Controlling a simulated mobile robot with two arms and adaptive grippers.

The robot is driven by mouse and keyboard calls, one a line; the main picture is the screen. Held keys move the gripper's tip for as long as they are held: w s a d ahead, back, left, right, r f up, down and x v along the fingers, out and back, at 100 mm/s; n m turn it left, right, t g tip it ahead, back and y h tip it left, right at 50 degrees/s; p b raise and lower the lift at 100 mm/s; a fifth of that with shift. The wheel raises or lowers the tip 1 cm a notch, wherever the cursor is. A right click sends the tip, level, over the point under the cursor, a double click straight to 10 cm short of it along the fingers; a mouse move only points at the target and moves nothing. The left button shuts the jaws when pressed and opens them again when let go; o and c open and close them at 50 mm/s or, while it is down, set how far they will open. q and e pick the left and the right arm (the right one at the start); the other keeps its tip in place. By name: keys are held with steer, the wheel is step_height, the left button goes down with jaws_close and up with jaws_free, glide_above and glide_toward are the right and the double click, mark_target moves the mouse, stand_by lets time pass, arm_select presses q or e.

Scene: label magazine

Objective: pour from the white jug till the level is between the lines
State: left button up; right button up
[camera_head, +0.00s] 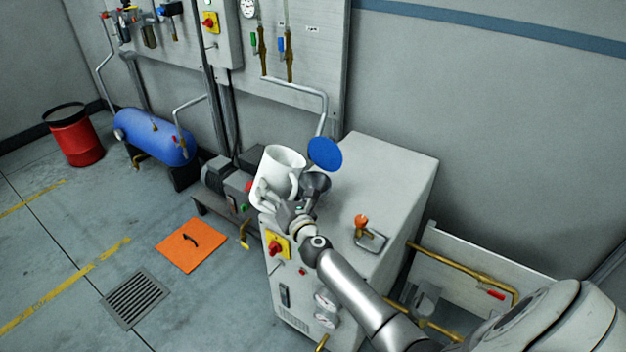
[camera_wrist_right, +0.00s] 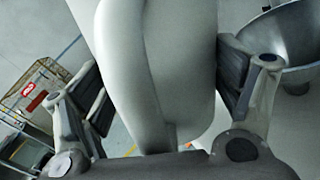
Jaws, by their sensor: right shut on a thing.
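The white jug (camera_head: 284,158) is above the near left corner of a grey machine cabinet (camera_head: 390,175). It looks slightly tilted, and its contents cannot be seen. My right gripper (camera_head: 273,196) is shut on the jug's handle; in the right wrist view the handle (camera_wrist_right: 185,60) stands between the two finger pads, with the jug body (camera_wrist_right: 125,60) behind it. A grey metal funnel (camera_head: 317,183) sits on the cabinet just right of the jug; it also shows in the right wrist view (camera_wrist_right: 292,50). I cannot make out any level lines. My left gripper is not in view.
A round blue lid (camera_head: 325,154) stands raised beside the funnel. A valve with an orange knob (camera_head: 362,222) is on the cabinet top. A bent pipe (camera_head: 305,86) runs from the wall panel behind. An orange plate (camera_head: 191,245) lies on the floor, left.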

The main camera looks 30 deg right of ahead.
mark_target(288, 185)
steer(key=shift+d+r+m, duration=0.3)
steer(key=shift+r+m, duration=0.2)
steer(key=shift+r, duration=0.15)
steer(key=shift+s+d+r+m+p, duration=0.1)
steer(key=shift+d+r+m+p, duration=0.25)
steer(key=shift+r+m+p, duration=0.35)
steer(key=shift+f+m+b, duration=0.3)
steer(key=shift+f+b, duration=0.05)
steer(key=shift+b, duration=0.05)
steer(key=shift+m, duration=0.5)
steer(key=shift+r+m, duration=0.1)
steer(key=shift+m, duration=0.2)
steer(key=shift+m, duration=0.6)
steer(key=shift+d+m+p, duration=0.15)
steer(key=shift+m+p, duration=0.6)
steer(key=shift+m, duration=1.05)
steer(key=shift+r+p, duration=0.2)
steer(key=shift+p, duration=0.15)
steer(key=shift+d+m, duration=0.1)
steer(key=shift+m, duration=0.2)
